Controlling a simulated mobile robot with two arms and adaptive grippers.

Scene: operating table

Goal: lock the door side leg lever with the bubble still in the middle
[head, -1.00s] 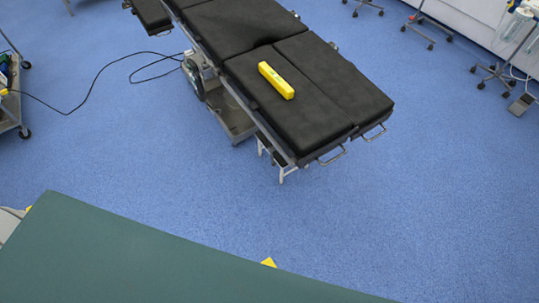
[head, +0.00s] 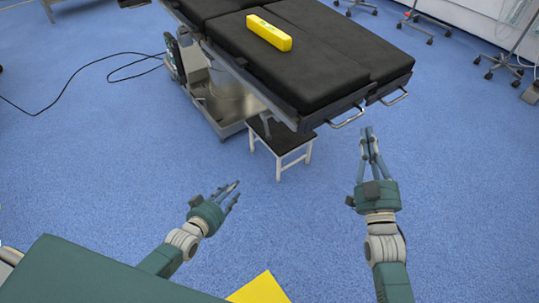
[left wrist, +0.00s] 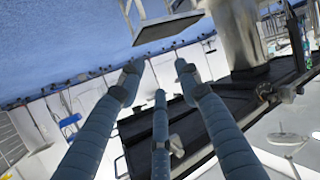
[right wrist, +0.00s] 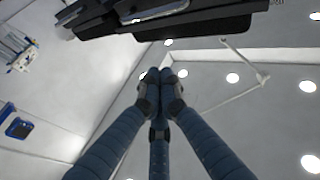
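A yellow bar (head: 268,33), which looks like a spirit level, lies on the black leg section (head: 300,70) of the operating table in the head view. Its bubble is too small to make out. Metal loops (head: 348,118) stick out at the near end of the leg section; I cannot tell a leg lever apart. My left gripper (head: 234,190) is open and empty, low in front of the table, with fingers spread in the left wrist view (left wrist: 158,68). My right gripper (head: 368,132) points at the table end, apart from it. Its fingertips are together and empty in the right wrist view (right wrist: 162,75).
A small black-topped stool (head: 282,138) stands under the table's near end, beside the table base (head: 225,110). A cable (head: 70,95) runs over the floor at left. Wheeled stands (head: 500,65) are at the far right. The blue floor around my arms is clear.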

